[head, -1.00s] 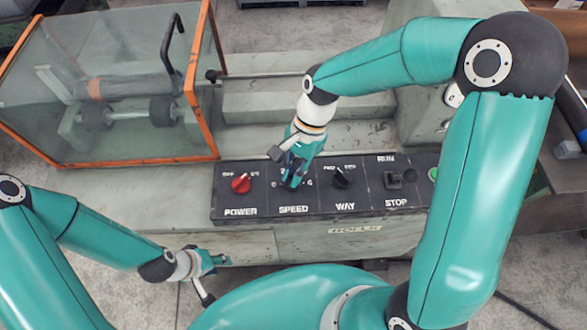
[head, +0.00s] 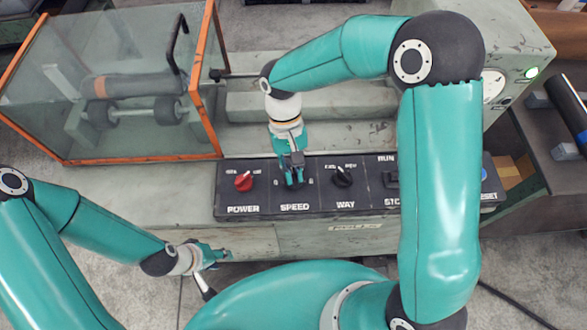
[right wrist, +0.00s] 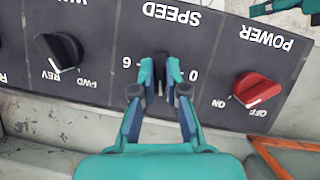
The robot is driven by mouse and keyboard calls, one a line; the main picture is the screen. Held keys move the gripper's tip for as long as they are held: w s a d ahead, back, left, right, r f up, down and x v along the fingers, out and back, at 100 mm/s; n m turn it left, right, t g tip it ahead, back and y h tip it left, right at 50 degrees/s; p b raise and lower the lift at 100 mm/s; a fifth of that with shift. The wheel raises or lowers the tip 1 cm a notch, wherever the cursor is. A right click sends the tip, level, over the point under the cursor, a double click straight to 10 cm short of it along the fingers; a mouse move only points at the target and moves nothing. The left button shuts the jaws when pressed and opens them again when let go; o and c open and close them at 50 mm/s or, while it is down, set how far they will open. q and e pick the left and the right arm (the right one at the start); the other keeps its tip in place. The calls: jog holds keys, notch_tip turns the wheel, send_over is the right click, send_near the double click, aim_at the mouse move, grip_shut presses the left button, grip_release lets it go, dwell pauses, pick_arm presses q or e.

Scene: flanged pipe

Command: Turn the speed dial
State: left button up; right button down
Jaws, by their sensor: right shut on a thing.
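The speed dial (right wrist: 160,75) is a dark knob above its SPEED label on the black control panel (head: 320,207). In the right wrist view it sits between the two fingers of my right gripper (right wrist: 160,85), which is shut on it. In the head view my right gripper (head: 291,182) comes down over the dial and mostly hides it. The right wrist view shows the marks 6 and 0 on either side of the dial. My left gripper (head: 217,255) hangs low in front of the machine, away from the panel; its fingers are too small to judge.
The red POWER knob (head: 243,182) and the black WAY knob (head: 342,177) flank the speed dial closely. A STOP switch (head: 391,179) is further right. A glass guard with an orange frame (head: 140,160) stands at the left.

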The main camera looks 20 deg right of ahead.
jog(key=n, duration=0.2)
jog(key=n+h, duration=0.1)
jog(key=shift+w+a+n, duration=0.15)
jog(key=shift+n, duration=0.25)
jog(key=n+t+h, duration=0.1)
jog(key=n, duration=0.2)
jog(key=shift+n+h+b, duration=0.3)
jog(key=shift+h, duration=0.1)
jog(key=n+t+h, duration=0.1)
jog(key=n, duration=0.3)
jog(key=shift+a+n+b, duration=0.1)
jog(key=shift+n+b, duration=0.2)
jog(key=shift+b, duration=0.05)
jog(key=shift+n+t+h, duration=0.3)
jog(key=shift+n+t, duration=0.4)
jog(key=shift+n, duration=1)
jog(key=shift+r, duration=0.1)
jog(key=c, duration=1.2)
grip_release()
jog(key=shift+s, duration=0.25)
